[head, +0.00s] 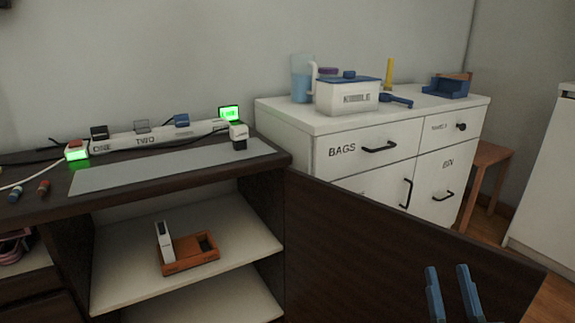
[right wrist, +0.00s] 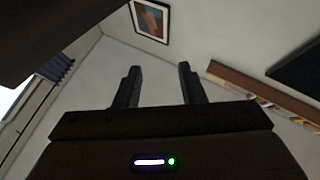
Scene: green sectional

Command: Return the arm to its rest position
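My right gripper (head: 452,292) shows at the bottom right of the head view, in front of the dark open cabinet door (head: 400,245). Its two blue-grey fingers stand apart with nothing between them. In the right wrist view the same gripper (right wrist: 159,88) points toward a pale wall, its fingers apart and empty. My left gripper is not in the head view.
A dark cabinet holds an orange tray (head: 190,266) on its shelf. On top are a power strip (head: 165,137) and a grey mat (head: 170,170). A white drawer unit (head: 330,125) stands behind, carrying a labelled box (head: 346,98). A wooden stool (head: 487,160) is at right.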

